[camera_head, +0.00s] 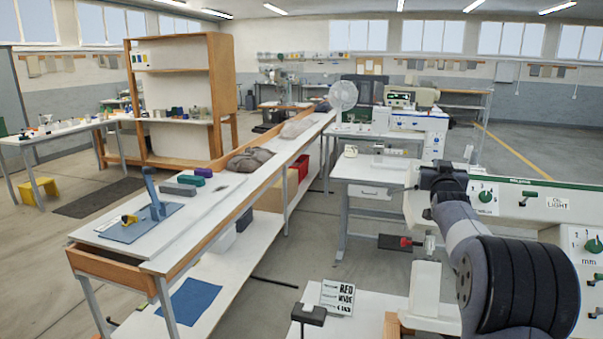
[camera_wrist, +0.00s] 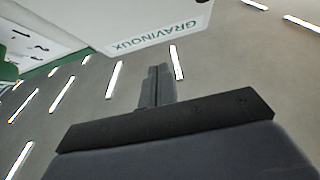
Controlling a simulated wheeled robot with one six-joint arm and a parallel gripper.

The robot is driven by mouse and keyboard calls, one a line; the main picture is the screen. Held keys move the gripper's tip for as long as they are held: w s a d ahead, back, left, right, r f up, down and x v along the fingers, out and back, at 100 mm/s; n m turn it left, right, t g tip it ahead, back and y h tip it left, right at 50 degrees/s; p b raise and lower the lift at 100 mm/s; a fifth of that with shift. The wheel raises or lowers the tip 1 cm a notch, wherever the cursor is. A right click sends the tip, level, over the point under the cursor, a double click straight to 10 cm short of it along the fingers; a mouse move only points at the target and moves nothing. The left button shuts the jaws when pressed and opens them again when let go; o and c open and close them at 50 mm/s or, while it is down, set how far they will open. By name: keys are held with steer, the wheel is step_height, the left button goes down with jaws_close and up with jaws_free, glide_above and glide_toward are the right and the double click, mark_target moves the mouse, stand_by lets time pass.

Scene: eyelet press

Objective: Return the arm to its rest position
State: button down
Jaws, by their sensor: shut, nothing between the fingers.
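My gripper (camera_wrist: 160,72) shows in the wrist view with its two narrow dark fingers together and nothing between them. The fingers appear apart from the housing. In the head view my arm (camera_head: 512,285) is folded at the lower right, in front of a white and green machine (camera_head: 545,203). I cannot make out the fingers in that view.
A long bench (camera_head: 185,232) runs away at the left, carrying a blue fixture (camera_head: 156,205) and grey bundles. A small table with a lettered sign (camera_head: 338,296) stands close at the bottom. A white workbench (camera_head: 370,172) stands beyond. Grey floor shows between the long bench and the machines.

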steer(key=shift+w+d+f, duration=0.25)
steer(key=shift+w+f, duration=0.5)
steer(key=shift+w, duration=0.15)
steer(key=shift+s, duration=0.1)
steer(key=shift+r, duration=0.15)
